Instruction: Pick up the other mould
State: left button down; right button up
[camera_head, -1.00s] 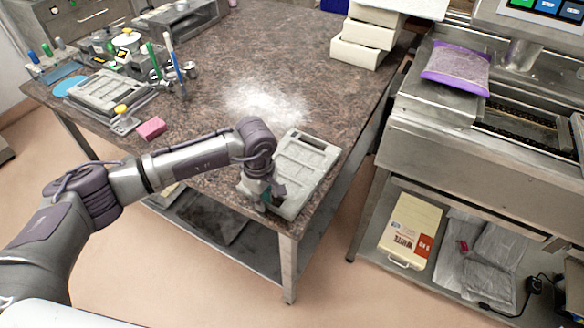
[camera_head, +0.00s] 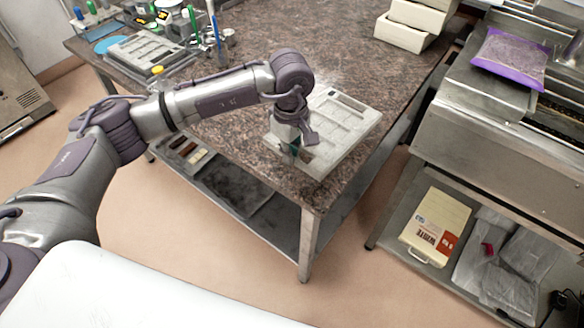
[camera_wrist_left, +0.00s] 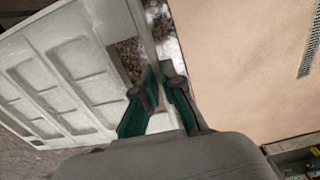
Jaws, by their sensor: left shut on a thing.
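A pale grey mould (camera_head: 345,118) with rectangular cavities is at the near right corner of the table. My left gripper (camera_head: 297,148) is shut on its near left edge. In the left wrist view the mould (camera_wrist_left: 75,75) fills the left side, and the green-padded fingers (camera_wrist_left: 160,98) pinch its rim. Whether the mould touches the table or hangs just above it, I cannot tell. A second, similar mould (camera_head: 148,50) lies at the far left of the table, away from the gripper. My right gripper is not in view.
White boxes (camera_head: 420,22) stack at the back right. A steel machine (camera_head: 480,92) carrying a purple bag (camera_head: 510,58) stands across a gap to the right. Tools and pens (camera_head: 195,28) stand back left.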

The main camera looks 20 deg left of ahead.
pick_arm(q)
jog(key=shift+r+p, duration=0.45)
jog(key=shift+r, duration=3.05)
jog(key=shift+f, duration=0.1)
